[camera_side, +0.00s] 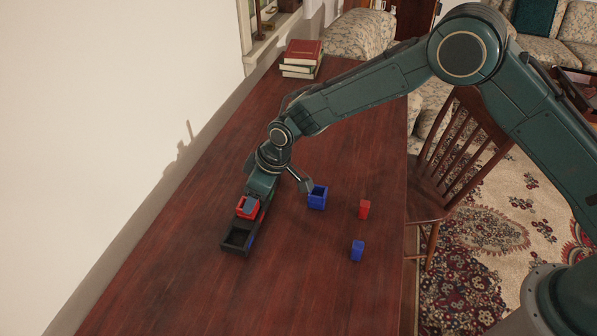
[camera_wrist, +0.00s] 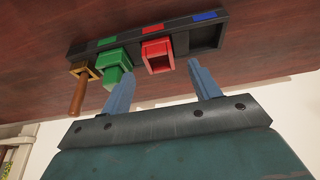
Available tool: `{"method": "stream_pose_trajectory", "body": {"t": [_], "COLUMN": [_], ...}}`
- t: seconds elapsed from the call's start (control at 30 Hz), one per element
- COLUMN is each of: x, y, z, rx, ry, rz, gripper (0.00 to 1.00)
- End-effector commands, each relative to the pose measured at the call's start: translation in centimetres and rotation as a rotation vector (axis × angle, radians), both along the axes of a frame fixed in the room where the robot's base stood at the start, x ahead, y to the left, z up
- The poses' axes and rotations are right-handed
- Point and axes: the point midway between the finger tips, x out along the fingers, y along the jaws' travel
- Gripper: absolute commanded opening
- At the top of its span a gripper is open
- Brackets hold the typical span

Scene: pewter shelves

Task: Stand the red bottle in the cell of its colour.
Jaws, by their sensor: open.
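A small upright red piece (camera_side: 364,210), which looks like the red bottle, stands on the open table to the right of the rack; its details are too small to tell. The dark rack (camera_wrist: 222,35) has coloured tags along one side. A red square open-topped container (camera_wrist: 157,52) sits in the cell by the red tag (camera_wrist: 152,28); it also shows in the side view (camera_side: 241,213).
A green container (camera_wrist: 114,64) and a brown one with a handle-like piece (camera_wrist: 79,92) sit in the rack. The cell by the blue tag (camera_wrist: 204,15) is empty. A blue open box (camera_side: 317,197) and blue piece (camera_side: 357,250) stand on the table. Books (camera_side: 301,58) lie far back.

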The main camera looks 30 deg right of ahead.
Motion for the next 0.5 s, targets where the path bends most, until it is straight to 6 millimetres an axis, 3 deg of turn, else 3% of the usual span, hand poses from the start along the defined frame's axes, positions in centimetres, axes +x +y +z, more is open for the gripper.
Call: {"method": "stream_pose_trajectory", "body": {"t": [0.3,0.5], "x": [-1.1,-1.5], "y": [-1.2,-1.7], "z": [4.2,5.8], "rx": [0.002,0.002], "ry": [-0.004,-0.004], "rz": [-0.002,-0.003], "gripper": [0.62,0.62]}}
